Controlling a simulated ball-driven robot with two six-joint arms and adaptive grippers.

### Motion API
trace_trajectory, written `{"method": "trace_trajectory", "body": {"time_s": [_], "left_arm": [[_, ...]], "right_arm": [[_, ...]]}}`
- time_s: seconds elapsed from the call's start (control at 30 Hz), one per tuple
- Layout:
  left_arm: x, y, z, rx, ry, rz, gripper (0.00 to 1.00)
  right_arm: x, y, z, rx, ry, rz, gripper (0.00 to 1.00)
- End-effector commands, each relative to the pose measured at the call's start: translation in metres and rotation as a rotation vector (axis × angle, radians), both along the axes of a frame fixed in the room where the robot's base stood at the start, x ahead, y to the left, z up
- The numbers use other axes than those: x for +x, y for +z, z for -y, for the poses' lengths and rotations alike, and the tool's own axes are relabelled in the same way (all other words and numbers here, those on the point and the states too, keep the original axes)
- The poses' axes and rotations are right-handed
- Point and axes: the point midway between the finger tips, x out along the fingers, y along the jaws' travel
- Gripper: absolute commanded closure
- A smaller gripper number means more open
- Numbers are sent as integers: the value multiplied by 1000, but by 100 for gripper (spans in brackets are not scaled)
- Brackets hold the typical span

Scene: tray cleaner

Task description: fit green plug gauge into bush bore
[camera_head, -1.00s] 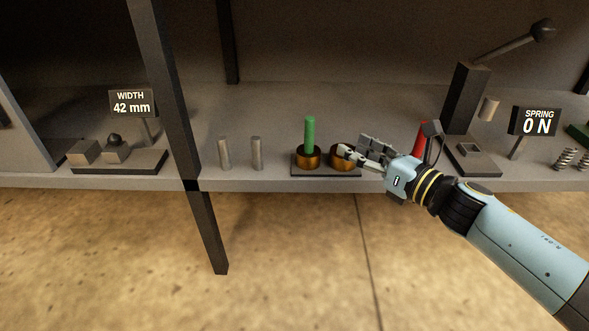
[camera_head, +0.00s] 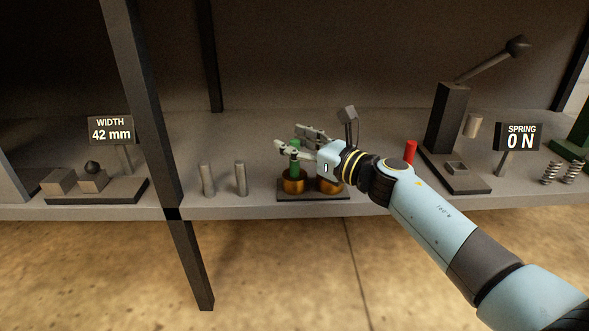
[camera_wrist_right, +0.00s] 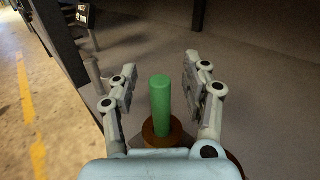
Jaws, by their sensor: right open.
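The green plug gauge (camera_head: 295,160) stands upright in the left one of two bronze bushes (camera_head: 293,187) on a dark base plate (camera_head: 312,197). It also shows in the right wrist view (camera_wrist_right: 161,105), rising from its bush (camera_wrist_right: 160,132). My right gripper (camera_head: 296,141) is open, with its fingers on either side of the green gauge and a gap on both sides. In the head view a finger hides part of the gauge. The second bush (camera_head: 328,187) is partly hidden under my right gripper. My left gripper is not in view.
A red plug (camera_head: 410,151) stands right of the bushes, behind my arm. Two grey pins (camera_head: 207,180) (camera_head: 240,179) stand to the left. The lever press (camera_head: 449,120) and SPRING sign (camera_head: 519,137) are at right. A dark post (camera_head: 143,100) rises left of the pins.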

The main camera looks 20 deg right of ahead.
Motion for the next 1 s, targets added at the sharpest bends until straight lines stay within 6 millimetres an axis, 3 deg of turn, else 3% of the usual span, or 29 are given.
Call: {"method": "trace_trajectory", "body": {"time_s": [0.2, 0.57, 1.0], "left_arm": [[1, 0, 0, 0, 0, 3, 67], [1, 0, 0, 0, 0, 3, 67], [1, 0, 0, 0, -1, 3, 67]], "right_arm": [[1, 0, 0, 0, 0, 0, 52], [0, 0, 0, 1, 0, 0, 99], [0, 0, 0, 1, 0, -2, 100]]}}
